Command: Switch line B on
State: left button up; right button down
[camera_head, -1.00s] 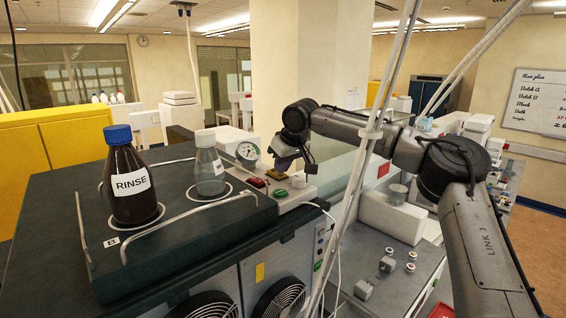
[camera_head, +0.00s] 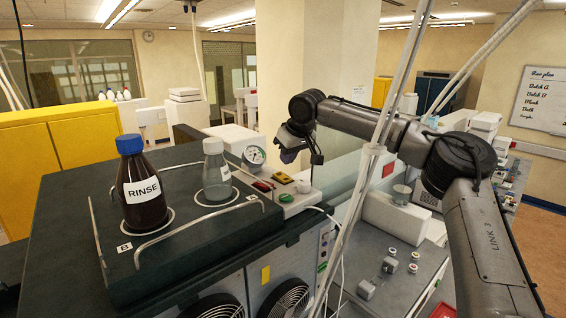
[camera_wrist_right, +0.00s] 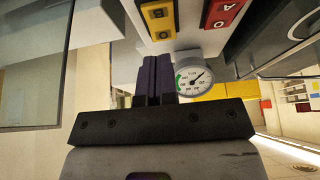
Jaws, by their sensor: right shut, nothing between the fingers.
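The white control box (camera_head: 300,204) stands at the right end of the dark bench top. My right gripper (camera_head: 289,158) is shut and empty, just above the yellow switch. In the right wrist view its purple fingers (camera_wrist_right: 156,72) are together, pointing at the yellow switch (camera_wrist_right: 158,18) with a gap. The red switch (camera_wrist_right: 222,14) there shows "A" and "O"; the yellow one's marks are too small to read. My left gripper is not visible.
A brown RINSE bottle (camera_head: 142,185) and a clear flask (camera_head: 216,172) stand on the bench top, left of the box, between metal rails (camera_head: 190,222). A "B" label (camera_head: 124,248) lies near the bottle. A white cable runs down from the box.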

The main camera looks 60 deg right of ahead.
jog(key=b+v, duration=0.2)
jog(key=v, duration=0.8)
jog(key=shift+s, duration=0.3)
jog(key=shift+a, duration=0.1)
